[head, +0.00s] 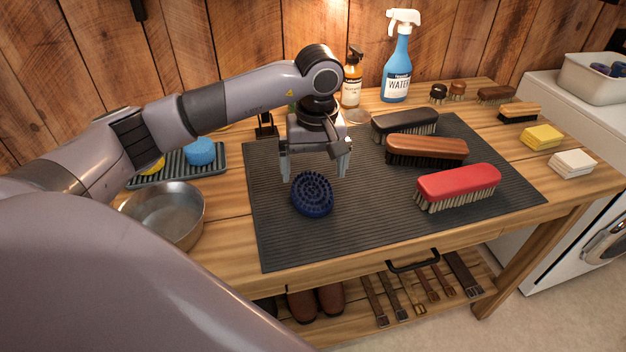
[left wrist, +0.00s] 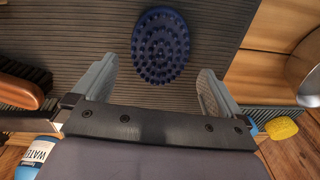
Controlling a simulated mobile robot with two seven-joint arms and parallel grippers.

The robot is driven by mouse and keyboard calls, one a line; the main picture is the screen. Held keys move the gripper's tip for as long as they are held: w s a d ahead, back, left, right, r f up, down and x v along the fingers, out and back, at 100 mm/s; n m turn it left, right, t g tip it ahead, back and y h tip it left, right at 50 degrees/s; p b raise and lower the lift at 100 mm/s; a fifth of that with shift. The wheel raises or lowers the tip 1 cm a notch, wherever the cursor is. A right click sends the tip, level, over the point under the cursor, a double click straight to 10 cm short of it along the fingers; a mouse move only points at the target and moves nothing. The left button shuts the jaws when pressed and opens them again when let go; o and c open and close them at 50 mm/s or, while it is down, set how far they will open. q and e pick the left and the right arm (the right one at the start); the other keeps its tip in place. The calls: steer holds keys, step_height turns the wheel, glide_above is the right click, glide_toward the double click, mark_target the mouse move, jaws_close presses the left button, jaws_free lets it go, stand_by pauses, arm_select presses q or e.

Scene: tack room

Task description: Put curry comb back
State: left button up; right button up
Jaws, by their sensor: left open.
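The curry comb (head: 312,195) is a dark blue oval with rubber nubs facing up. It lies on the left part of the grey ribbed mat (head: 290,245). My left gripper (head: 315,174) is open and empty, with its fingers pointing down just behind the comb in the head view. In the left wrist view the comb (left wrist: 161,46) lies beyond the fingertips, roughly centred between the two spread fingers (left wrist: 158,82), and no finger touches it there. My right gripper is not in view.
Black, brown and red brushes (head: 457,186) lie on the mat's right side. A metal bowl (head: 166,215) and a dark tray (head: 215,165) with a blue sponge are at left. A blue spray bottle (head: 397,60) and an amber bottle (head: 352,80) stand behind. The mat's front is clear.

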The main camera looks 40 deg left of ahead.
mark_target(315, 191)
arm_select(q)
step_height(315, 191, up, 8)
steer(key=shift+d+f, duration=0.2)
steer(key=shift+d, duration=0.05)
steer(key=shift+s, duration=0.1)
stand_by(0.4)
